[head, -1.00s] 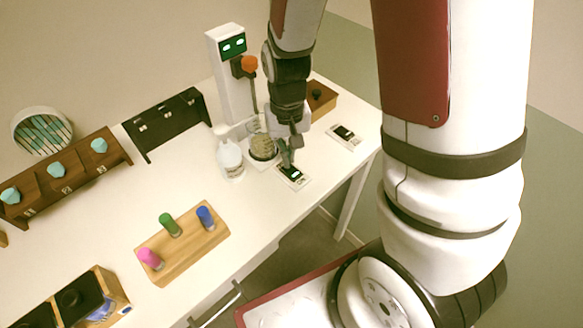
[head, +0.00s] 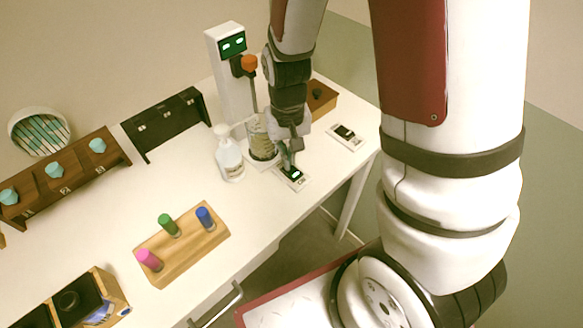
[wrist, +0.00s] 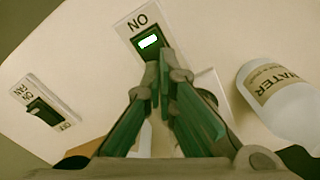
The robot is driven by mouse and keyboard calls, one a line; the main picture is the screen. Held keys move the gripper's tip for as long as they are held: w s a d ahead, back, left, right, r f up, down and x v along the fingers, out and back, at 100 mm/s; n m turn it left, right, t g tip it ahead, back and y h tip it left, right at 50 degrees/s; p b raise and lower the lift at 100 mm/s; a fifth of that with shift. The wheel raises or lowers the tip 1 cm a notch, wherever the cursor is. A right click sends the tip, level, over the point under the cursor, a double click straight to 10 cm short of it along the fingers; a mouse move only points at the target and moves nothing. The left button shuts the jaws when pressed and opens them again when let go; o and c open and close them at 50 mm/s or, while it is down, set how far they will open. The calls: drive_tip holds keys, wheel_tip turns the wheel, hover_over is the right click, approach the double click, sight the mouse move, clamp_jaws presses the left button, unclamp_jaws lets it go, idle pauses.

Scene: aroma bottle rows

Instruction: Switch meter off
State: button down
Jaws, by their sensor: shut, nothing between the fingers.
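A white switch plate (head: 304,182) with a black rocker and a lit green light lies near the table's right front edge. In the wrist view the plate (wrist: 125,28) reads ON beside the green light (wrist: 149,41), and its other end is hidden behind my fingers. My gripper (head: 289,167) is shut and empty, pointing down at this switch. In the wrist view my fingertips (wrist: 160,72) overlap the rocker just below the light; I cannot tell whether they touch.
A second switch plate (head: 346,137), marked FAN in the wrist view (wrist: 37,108), lies to the right. A white WATER bottle (head: 229,158) and a glass vessel (head: 261,139) stand close left of my gripper. A wooden block (head: 181,243) holds coloured vials. The front middle is clear.

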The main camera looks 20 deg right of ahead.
drive_tip(key=shift+f+b, duration=0.45)
drive_tip(key=shift+f, duration=0.45)
idle(0.4)
drive_tip(key=shift+r+p, duration=1.85)
drive_tip(key=shift+r, duration=0.8)
drive_tip(key=shift+r+p, duration=0.5)
drive_tip(key=shift+r, duration=0.4)
drive_tip(key=shift+r, duration=0.2)
drive_tip(key=s+r+n+t, duration=0.1)
drive_tip(key=s+r+t, duration=0.25)
drive_tip(key=r, duration=1.15)
drive_tip(key=s+r+n+t, duration=0.1)
drive_tip(key=s+r+t, duration=0.1)
drive_tip(key=s+r, duration=0.8)
drive_tip(key=shift+s, duration=1.1)
